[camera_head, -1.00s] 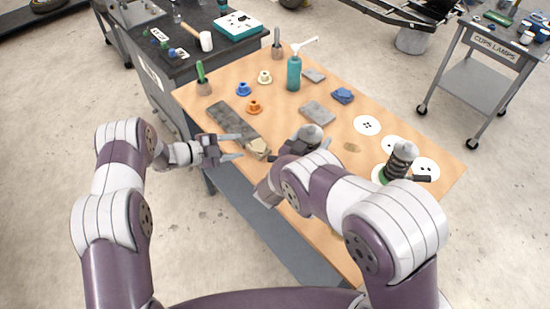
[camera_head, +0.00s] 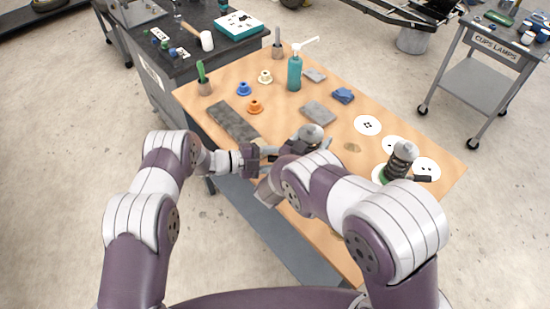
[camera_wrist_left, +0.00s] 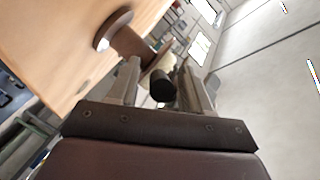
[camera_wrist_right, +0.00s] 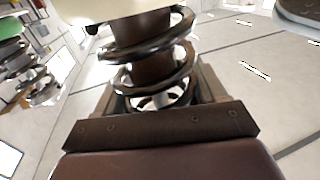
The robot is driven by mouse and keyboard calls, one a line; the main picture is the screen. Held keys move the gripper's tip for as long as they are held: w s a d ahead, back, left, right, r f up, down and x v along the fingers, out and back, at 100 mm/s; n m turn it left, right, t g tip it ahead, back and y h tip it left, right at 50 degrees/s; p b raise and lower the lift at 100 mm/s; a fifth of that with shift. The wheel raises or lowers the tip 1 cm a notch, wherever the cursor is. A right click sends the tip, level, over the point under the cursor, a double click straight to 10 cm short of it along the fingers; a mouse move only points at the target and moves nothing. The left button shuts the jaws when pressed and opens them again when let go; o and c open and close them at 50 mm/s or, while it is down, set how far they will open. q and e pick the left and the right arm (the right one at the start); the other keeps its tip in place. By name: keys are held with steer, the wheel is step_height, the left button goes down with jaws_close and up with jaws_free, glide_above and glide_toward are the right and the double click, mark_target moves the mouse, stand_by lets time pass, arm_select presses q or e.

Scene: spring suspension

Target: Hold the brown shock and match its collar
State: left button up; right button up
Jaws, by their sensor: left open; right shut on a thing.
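The brown shock (camera_wrist_right: 152,62), a brown body inside a dark coil spring, is between my right gripper's fingers (camera_wrist_right: 158,92) in the right wrist view. Orange (camera_head: 254,107), blue (camera_head: 243,89) and cream (camera_head: 265,77) collars sit on the table.
A second shock (camera_head: 401,160) with a green base stands at the right, near white dotted discs (camera_head: 367,125). The table's near edge is under my arms.

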arm_select(q)
jaws_close()
steer(key=shift+s+n+t+y, duration=0.6)
steer(key=shift+s+n+t, duration=0.8)
steer(key=shift+t, duration=0.5)
steer(key=shift+w, duration=0.15)
jaws_free()
steer(key=shift+a, duration=0.1)
steer(key=v, duration=1.2)
